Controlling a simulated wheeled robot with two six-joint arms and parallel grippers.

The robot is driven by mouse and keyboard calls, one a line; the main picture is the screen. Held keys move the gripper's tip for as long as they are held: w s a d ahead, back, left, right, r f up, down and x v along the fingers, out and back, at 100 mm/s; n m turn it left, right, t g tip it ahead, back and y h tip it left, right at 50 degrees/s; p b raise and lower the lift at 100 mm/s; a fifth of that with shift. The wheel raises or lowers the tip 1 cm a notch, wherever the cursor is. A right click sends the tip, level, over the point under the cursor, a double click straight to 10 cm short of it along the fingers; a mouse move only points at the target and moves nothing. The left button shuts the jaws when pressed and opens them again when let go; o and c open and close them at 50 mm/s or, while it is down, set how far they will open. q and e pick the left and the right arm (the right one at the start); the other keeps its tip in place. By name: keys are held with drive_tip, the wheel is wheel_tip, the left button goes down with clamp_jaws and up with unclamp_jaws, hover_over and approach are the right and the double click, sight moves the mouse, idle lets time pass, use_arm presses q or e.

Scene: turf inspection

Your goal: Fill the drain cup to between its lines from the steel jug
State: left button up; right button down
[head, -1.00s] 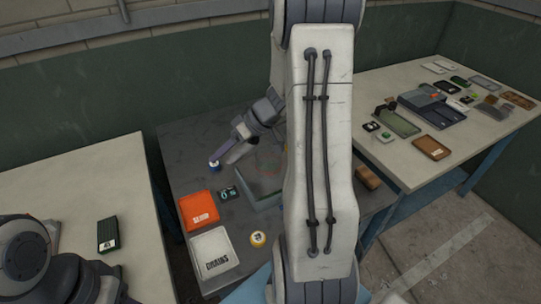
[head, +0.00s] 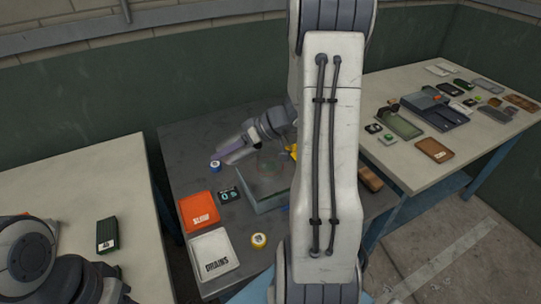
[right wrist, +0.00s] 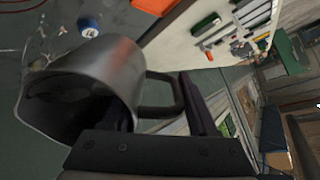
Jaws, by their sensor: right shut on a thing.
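The steel jug (right wrist: 95,88) shows large in the right wrist view, tilted in the picture with its dark mouth toward the lower left. My right gripper (right wrist: 163,103) is shut on its handle. In the head view this gripper (head: 236,150) is left of my arm link, over the grey table; the jug is hard to make out there. A faint clear cup (head: 268,163), seemingly the drain cup, stands at the grey tray (head: 268,203), just right of the gripper. Its lines and liquid level cannot be read. My left gripper is outside the view.
A blue-and-white round item (head: 215,166) lies near the right gripper. My right arm hides the table's middle.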

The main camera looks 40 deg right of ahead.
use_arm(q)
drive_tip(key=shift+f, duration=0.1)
use_arm(e)
drive_tip(key=shift+s+d, duration=0.1)
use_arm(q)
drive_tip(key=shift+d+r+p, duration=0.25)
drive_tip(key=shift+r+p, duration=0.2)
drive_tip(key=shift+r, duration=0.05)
use_arm(e)
drive_tip(key=shift+s+d+r+t+y, duration=0.1)
drive_tip(key=shift+d+r+t+y, duration=0.05)
drive_tip(key=shift+r+t+y, duration=0.3)
drive_tip(key=shift+s+d+r+t+y, duration=0.1)
drive_tip(key=shift+r+t+y, duration=0.25)
drive_tip(key=shift+r+y, duration=0.1)
idle(1.2)
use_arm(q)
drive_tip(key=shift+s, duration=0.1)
use_arm(e)
drive_tip(key=shift+f, duration=0.1)
